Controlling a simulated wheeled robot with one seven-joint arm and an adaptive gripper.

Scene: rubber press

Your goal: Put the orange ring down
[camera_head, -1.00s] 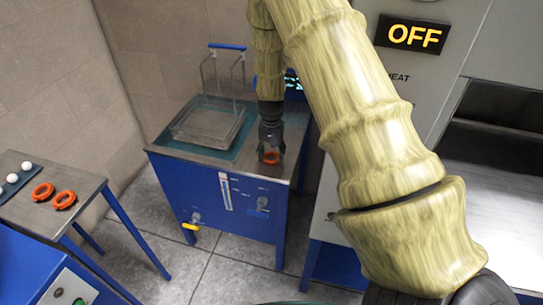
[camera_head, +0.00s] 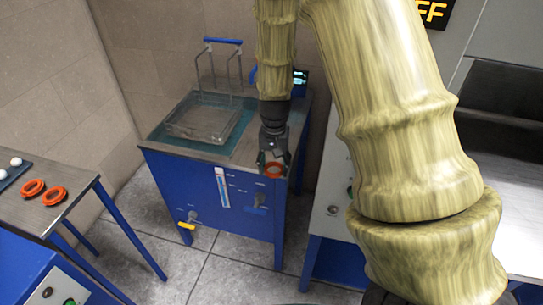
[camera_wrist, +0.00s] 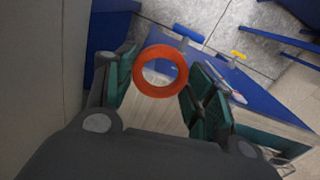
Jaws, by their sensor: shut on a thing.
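My gripper (camera_head: 273,152) points down over the front right part of the blue water bath's metal top (camera_head: 210,152). It is shut on an orange ring (camera_head: 272,175), which shows at the fingertips near the top's front edge. In the wrist view the ring (camera_wrist: 160,92) sits between the green-padded fingers, with its hole open toward the camera. I cannot tell whether the ring touches the metal top or hangs just clear of it. Two more orange rings lie on the side table at the left, one ring (camera_head: 33,181) beside another ring (camera_head: 50,203).
A clear basket (camera_head: 205,118) with a blue handle (camera_head: 222,41) stands in the bath, left of my gripper. The side table (camera_head: 75,190) holds white balls on a dark tray (camera_head: 12,174). A grey press (camera_head: 340,170) stands close at the right.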

